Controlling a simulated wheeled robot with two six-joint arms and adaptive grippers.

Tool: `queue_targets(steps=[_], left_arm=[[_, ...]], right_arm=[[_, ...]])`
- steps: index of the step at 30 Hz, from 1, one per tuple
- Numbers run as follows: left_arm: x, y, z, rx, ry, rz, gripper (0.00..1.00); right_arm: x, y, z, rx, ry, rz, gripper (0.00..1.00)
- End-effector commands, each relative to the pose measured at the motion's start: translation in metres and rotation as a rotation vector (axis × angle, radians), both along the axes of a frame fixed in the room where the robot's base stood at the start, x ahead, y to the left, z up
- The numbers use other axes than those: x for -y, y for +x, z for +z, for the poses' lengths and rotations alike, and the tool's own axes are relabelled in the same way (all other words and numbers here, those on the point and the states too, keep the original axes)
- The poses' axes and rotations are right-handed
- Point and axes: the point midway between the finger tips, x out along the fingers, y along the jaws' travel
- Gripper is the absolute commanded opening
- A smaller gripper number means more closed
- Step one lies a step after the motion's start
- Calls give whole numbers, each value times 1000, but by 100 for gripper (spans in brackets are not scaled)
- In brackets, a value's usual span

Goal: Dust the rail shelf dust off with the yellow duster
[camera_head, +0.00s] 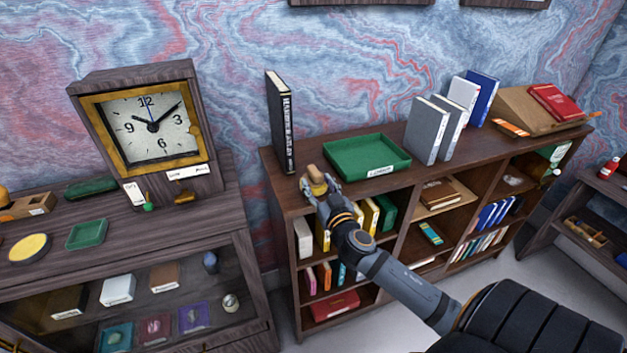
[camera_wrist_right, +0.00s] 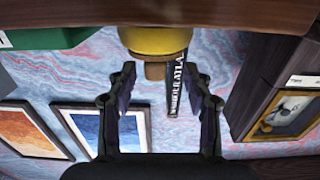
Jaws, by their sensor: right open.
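My right gripper (camera_head: 320,190) is open at the front edge of the bookcase top (camera_head: 440,147). Its fingers are on either side of a small tan knob (camera_head: 317,176), which looks like a handle. In the right wrist view, a yellow rounded body (camera_wrist_right: 155,40) with a tan end lies just ahead of the open fingers (camera_wrist_right: 160,80); this looks like the yellow duster. I cannot tell whether the fingers touch it. The gripper partly hides it in the head view. I cannot make out any dust on a shelf. My left gripper is not in view.
A tall black book (camera_head: 281,122) stands behind the gripper. A green tray (camera_head: 366,156) lies to its right, then grey books (camera_head: 426,130). A clock (camera_head: 145,130) and a yellow disc (camera_head: 28,248) are on the left cabinet.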

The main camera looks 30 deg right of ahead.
Motion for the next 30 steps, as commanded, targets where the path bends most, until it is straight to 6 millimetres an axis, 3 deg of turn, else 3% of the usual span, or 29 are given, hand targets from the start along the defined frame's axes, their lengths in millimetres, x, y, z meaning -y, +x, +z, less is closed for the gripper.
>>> queue_targets(steps=[11,19,30], left_arm=[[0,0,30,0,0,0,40],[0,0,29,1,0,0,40],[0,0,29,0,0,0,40]], right_arm=[[16,45,-1,1,3,-1,51],[17,49,-5,-1,0,0,51],[17,49,-4,-1,0,0,1]])
